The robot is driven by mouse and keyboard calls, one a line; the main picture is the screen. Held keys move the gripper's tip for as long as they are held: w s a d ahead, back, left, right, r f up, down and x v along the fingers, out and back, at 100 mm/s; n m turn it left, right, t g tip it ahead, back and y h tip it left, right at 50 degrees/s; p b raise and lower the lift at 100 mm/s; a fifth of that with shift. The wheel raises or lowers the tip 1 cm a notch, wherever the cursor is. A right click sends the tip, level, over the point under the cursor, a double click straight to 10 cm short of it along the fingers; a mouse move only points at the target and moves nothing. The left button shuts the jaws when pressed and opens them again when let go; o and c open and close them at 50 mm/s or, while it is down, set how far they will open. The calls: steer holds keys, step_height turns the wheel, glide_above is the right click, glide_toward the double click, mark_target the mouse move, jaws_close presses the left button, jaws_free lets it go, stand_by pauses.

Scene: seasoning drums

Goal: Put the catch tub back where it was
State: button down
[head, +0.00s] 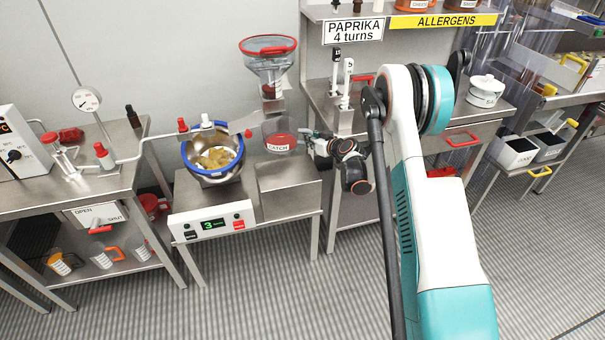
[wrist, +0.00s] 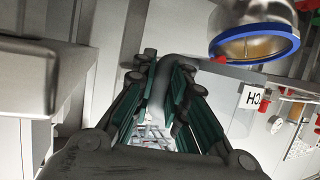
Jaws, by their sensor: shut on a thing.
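The catch tub (head: 279,138) is a clear tub with a white CATCH label and red contents. In the head view it is over the steel block (head: 290,190), below the clear hopper (head: 268,68) with the red rim. I cannot tell whether it rests on the block. My gripper (head: 316,147) is at the tub's right side, shut on the tub's grey handle (wrist: 158,85). The fingertips are partly hidden in the head view.
A steel shelf unit (head: 455,125) with white shakers stands right behind my gripper. Open floor lies in front.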

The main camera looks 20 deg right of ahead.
mark_target(310, 177)
step_height(310, 177, down, 16)
steer(key=b, duration=0.5)
steer(key=shift+r, duration=0.1)
steer(key=c, duration=1.6)
jaws_free()
